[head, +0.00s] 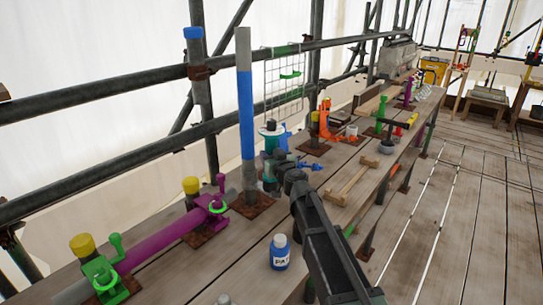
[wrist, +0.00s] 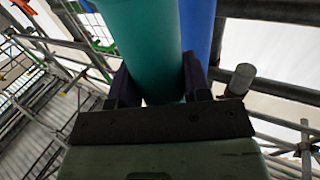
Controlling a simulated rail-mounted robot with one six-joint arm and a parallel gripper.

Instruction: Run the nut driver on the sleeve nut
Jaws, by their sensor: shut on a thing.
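My gripper (wrist: 155,88) is shut on a teal cylinder (wrist: 148,45), which I take to be the nut driver. In the head view its dark-capped teal top (head: 270,129) stands above my gripper (head: 270,165), close to the right of a tall upright post (head: 243,60) with a blue sleeve (head: 246,112). The blue post also shows in the wrist view (wrist: 203,25), just behind the cylinder. I cannot tell whether they touch. The cylinder's lower end is hidden by my gripper. I cannot make out the sleeve nut for certain.
A magenta pipe in clamps (head: 165,235) lies at the front left. A blue bottle (head: 280,252) stands on the bench in front. Scaffold rails (head: 110,88) run behind the bench.

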